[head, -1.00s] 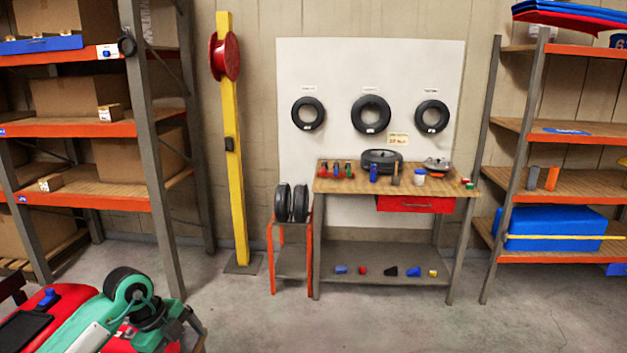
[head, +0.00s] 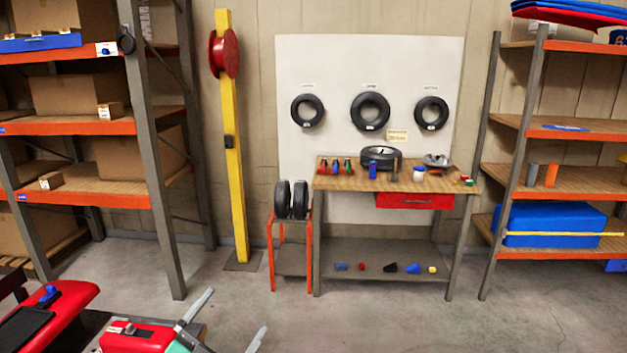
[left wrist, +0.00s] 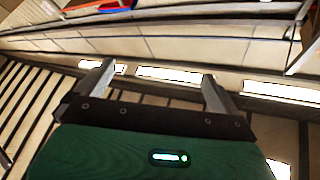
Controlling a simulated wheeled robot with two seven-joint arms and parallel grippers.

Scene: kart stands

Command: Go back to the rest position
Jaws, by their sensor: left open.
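My left gripper (head: 228,322) is at the bottom of the head view, left of centre, with its two grey fingers spread apart. In the left wrist view the same gripper (left wrist: 156,84) has a wide gap between its fingers and nothing in it. Behind the fingers that view shows walls and bright strips, with no object close by. The lower part of the left hand is cut off by the head view's bottom edge. My right gripper is in neither view.
A workbench (head: 330,185) with small parts and a tyre stands against the back wall. Shelving stands at left (head: 75,198) and right (head: 590,185). A yellow post (head: 233,170) stands beside the left shelving. Red bodywork (head: 60,305) shows at bottom left. The floor before the bench is clear.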

